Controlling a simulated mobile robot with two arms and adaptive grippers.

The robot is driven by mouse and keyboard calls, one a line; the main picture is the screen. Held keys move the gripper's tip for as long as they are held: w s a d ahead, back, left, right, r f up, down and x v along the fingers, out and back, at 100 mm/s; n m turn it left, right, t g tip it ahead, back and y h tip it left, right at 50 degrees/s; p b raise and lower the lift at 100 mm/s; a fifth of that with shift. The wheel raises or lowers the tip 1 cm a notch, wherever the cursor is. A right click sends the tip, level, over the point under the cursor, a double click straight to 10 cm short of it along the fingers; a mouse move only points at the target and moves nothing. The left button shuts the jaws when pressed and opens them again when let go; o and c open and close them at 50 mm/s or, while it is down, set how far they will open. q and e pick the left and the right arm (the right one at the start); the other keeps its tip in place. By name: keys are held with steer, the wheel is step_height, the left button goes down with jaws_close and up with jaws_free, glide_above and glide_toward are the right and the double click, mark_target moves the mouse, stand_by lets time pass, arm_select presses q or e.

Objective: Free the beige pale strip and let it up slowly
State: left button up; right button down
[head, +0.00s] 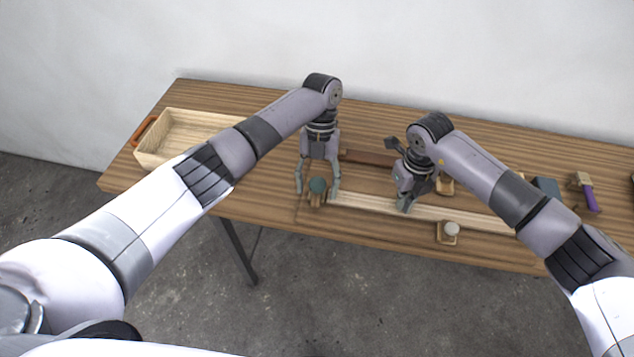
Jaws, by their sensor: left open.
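The pale beige strip (365,204) lies along the front of the wooden table, running right from under my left gripper. A clamp-like block with a teal round top (318,186) stands at its left end. My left gripper (318,190) points down, open, with one finger on each side of that top; whether it touches is unclear. My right gripper (405,206) is down at the strip, left of its middle; its finger opening is hard to make out. A second wooden block with a white knob (451,229) sits at the strip's front edge.
A pale wooden tray (152,159) with an orange handle stands at the table's left. A dark brown bar (368,158) lies behind the strip. A blue block (546,187) and a purple-handled tool (590,199) lie at the right. The table's front edge is close to the strip.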

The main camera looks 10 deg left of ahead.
mark_target(317, 184)
steer(key=shift+s+f, duration=0.15)
steer(key=shift+f, duration=0.05)
arm_select(q)
steer(key=shift+r, duration=3.5)
arm_select(e)
steer(key=shift+r, duration=0.15)
arm_select(q)
steer(key=shift+r+p, duration=0.65)
arm_select(e)
steer(key=shift+r, duration=1.1)
arm_select(q)
steer(key=shift+r, duration=0.2)
arm_select(e)
steer(key=shift+r, duration=0.45)
arm_select(q)
steer(key=shift+r+p, duration=0.85)
steer(key=shift+p, duration=0.25)
arm_select(e)
steer(key=shift+w+r, duration=0.2)
steer(key=shift+r, duration=1.4)
arm_select(q)
step_height(317, 184, up, 3)
steer(key=shift+f+p, duration=0.2)
steer(key=shift+p, duration=1.05)
arm_select(e)
step_height(317, 184, up, 5)
steer(key=shift+f, duration=0.15)
